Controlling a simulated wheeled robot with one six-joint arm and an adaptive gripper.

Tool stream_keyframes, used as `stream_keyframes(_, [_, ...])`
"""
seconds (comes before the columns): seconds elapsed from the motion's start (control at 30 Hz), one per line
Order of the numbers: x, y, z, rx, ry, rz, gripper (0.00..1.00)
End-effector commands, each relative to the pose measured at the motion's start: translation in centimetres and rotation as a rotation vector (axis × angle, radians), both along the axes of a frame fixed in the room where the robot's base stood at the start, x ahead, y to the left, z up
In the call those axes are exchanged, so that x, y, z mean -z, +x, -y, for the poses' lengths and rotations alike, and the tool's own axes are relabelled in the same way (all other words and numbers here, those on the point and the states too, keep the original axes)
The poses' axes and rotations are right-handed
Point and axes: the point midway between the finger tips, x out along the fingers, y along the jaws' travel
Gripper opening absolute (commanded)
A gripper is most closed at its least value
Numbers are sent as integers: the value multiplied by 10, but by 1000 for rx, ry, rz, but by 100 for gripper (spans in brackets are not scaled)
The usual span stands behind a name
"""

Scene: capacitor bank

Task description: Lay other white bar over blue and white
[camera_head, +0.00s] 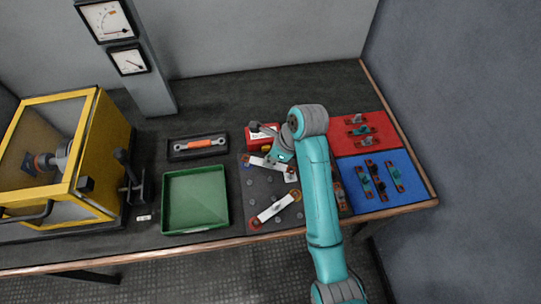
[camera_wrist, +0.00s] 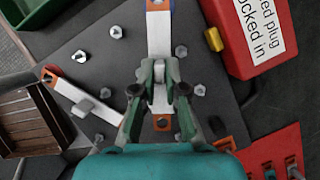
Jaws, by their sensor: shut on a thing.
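My gripper (camera_wrist: 159,88) is shut on a white bar (camera_wrist: 159,38) with orange, holed ends. In the wrist view the bar runs from top to bottom through the jaws. Its far end is beside a blue mark (camera_wrist: 173,5) at the picture's top edge. Its near orange end (camera_wrist: 162,124) shows below the jaws. I cannot tell whether it touches the board. In the head view this bar (camera_head: 261,162) lies over the dark bolt board (camera_head: 262,187), partly behind my gripper. The other white bar (camera_head: 276,207) lies slanted on the board, between a red and an orange end.
A red box (camera_head: 262,133) with a label stands behind the board. A green tray (camera_head: 195,198) is left of it, with an orange-handled tool (camera_head: 202,143) behind. Red (camera_head: 376,124) and blue (camera_head: 350,168) mats with small parts lie right. Bolts stand up from the board.

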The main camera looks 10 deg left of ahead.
Motion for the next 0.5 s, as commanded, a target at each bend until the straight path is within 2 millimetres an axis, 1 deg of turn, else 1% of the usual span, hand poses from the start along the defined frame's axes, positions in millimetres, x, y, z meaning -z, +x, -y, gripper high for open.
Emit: stream_keyframes(0.5, [20,0,0,0,1,1,0])
